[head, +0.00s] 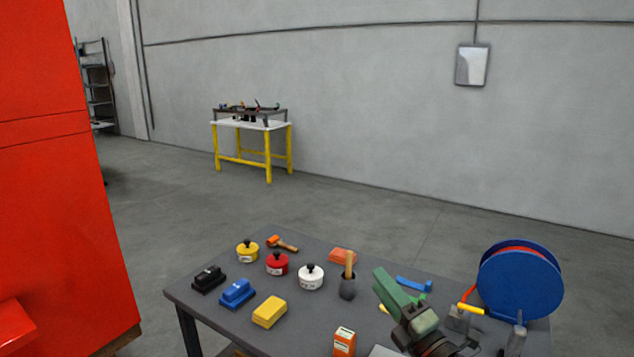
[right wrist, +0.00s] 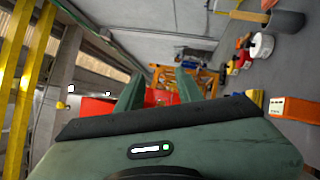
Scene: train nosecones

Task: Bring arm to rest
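My right gripper (head: 396,290) is raised over the near right part of the grey table (head: 190,300) in the head view. In the right wrist view its two green fingers (right wrist: 158,90) stand apart with nothing between them, so it is open and empty. The picture there is turned, with the table objects along its right side. My left gripper and arm do not show in either view.
On the table are yellow (head: 248,251), red (head: 277,264) and white (head: 311,278) lidded pots, a yellow block (head: 269,312), an orange box (head: 344,342) and a blue reel (head: 520,283). A red cabinet (head: 50,190) stands left. Open floor lies behind the table.

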